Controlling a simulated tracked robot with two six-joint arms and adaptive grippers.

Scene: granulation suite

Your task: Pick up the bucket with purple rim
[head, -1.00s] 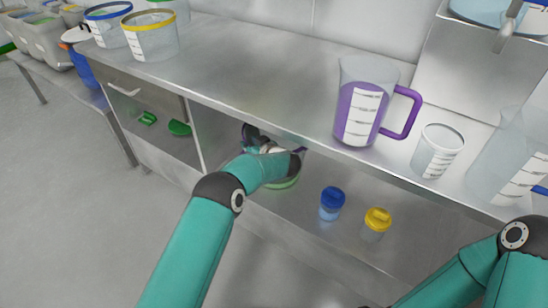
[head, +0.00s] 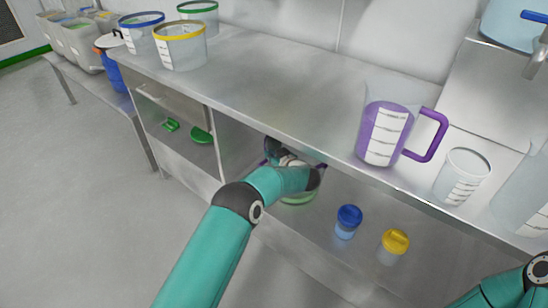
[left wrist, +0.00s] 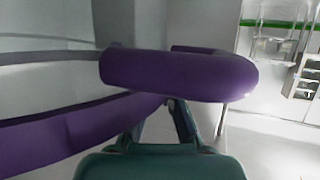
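In the left wrist view a purple rim (left wrist: 75,130) curves across the left, with a thick purple handle-like loop (left wrist: 180,76) close to the camera. My left gripper (head: 290,160) reaches into the lower shelf under the counter, where bits of purple show on both sides of it. The bucket's body is mostly hidden behind my gripper and arm. The loop crosses in front of my fingers in the wrist view, so whether they are closed on it is unclear. My right gripper is out of view; only part of that arm shows at the lower right.
A purple-handled jug (head: 385,125) and a clear beaker (head: 462,177) stand on the counter (head: 280,85) above. A blue-lidded jar (head: 348,221) and a yellow-lidded jar (head: 395,246) stand on the lower shelf. A pale green rounded object (head: 300,197) shows just below my gripper.

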